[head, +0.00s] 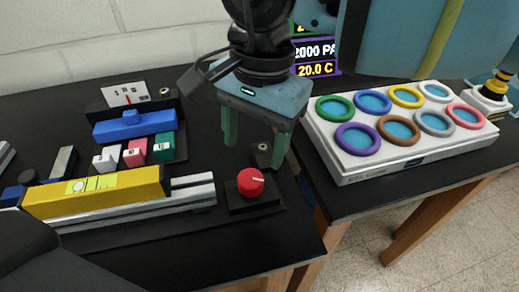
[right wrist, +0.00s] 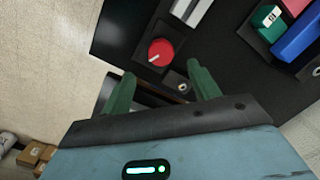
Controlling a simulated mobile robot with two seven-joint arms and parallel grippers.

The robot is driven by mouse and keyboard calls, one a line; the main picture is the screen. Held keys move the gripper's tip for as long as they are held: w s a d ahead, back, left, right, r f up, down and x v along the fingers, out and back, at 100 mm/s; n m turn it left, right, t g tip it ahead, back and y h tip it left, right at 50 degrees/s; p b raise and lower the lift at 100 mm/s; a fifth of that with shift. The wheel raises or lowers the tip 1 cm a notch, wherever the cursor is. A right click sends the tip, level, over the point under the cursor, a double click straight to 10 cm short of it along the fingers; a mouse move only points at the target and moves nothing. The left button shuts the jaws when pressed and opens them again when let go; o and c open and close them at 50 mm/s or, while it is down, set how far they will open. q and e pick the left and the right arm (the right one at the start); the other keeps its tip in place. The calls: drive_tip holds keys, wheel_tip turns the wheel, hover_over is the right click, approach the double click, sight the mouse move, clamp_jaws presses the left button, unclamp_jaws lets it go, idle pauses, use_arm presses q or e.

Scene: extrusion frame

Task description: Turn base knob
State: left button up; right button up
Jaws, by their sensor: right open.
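A red round knob (head: 251,182) with a pale pointer line sits on a small black base (head: 262,200) near the front right of the black table. It also shows in the right wrist view (right wrist: 160,52), just beyond the fingertips. My right gripper (head: 255,142) points down with two green fingers spread apart. It is open and empty, behind and above the knob in the head view, and apart from it. In the right wrist view the gap between the fingers (right wrist: 161,73) lies short of the knob. My left gripper is not in view.
A yellow bar (head: 95,192) lies on silver extrusion left of the knob. Blue, white, pink and green blocks (head: 135,152) stand behind it. A white tray with coloured rings (head: 400,122) stands on the right table.

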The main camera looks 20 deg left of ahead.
sight(251, 177)
drive_tip(key=shift+a+r+n+t+h, duration=0.15)
drive_tip(key=shift+a+n+t+h, duration=0.15)
drive_tip(key=shift+a+h, duration=0.1)
drive_tip(key=shift+s+d+f, duration=0.1)
drive_tip(key=shift+s+f, duration=0.05)
drive_tip(key=shift+f, duration=0.1)
wheel_tip(251, 177, down, 7)
drive_tip(key=shift+f, duration=0.15)
drive_tip(key=c, duration=1)
